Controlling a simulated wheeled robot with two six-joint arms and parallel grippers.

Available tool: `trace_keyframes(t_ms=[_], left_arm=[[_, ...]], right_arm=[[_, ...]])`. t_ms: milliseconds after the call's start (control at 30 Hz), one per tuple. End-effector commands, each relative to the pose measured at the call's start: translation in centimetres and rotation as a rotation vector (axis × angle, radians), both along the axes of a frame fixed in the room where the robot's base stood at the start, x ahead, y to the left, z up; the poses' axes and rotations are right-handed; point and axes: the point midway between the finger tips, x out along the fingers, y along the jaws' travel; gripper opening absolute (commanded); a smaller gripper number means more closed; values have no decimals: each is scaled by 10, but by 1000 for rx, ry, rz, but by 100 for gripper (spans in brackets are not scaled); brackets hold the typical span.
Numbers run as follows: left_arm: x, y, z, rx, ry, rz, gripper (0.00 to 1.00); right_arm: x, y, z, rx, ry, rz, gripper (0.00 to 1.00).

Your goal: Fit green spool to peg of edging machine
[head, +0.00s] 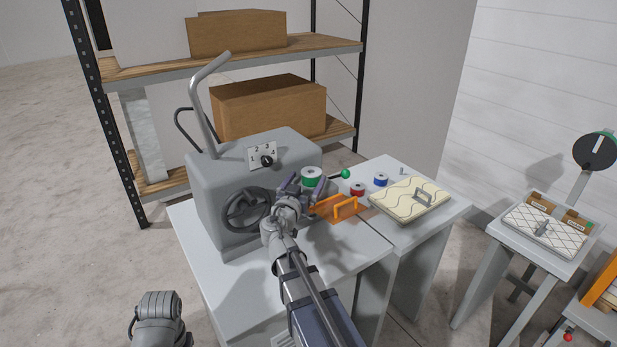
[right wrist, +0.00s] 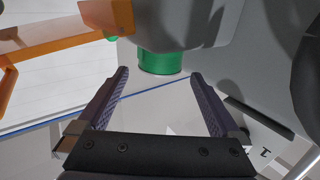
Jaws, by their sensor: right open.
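The green spool (head: 312,176), with a pale top, stands upright at the right side of the grey edging machine (head: 215,185). My right gripper (head: 304,186) is open and empty, just in front of the spool in the head view. In the right wrist view the spool (right wrist: 160,62) shows beyond and between the spread fingertips (right wrist: 159,74), not held. A grey body covers its upper part there. I cannot make out the machine's peg. My left gripper is not in view.
An orange bracket (head: 338,208) is close right of my gripper. A green-knobbed lever (head: 345,174), a red spool (head: 358,189), a blue spool (head: 380,180) and a cream quilted block (head: 411,199) are farther right. The handwheel (head: 245,208) is left. The white table's front (head: 220,280) is clear.

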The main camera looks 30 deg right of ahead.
Motion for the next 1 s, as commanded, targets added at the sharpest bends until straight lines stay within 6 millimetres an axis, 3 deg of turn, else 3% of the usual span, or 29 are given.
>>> trace_keyframes(t_ms=[100,333,1000], left_arm=[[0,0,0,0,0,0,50],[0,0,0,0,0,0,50],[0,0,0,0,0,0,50]], right_arm=[[-17,16,0,0,0,2,100],[-32,34,0,0,0,1,100],[-33,37,0,0,0,0,100]])
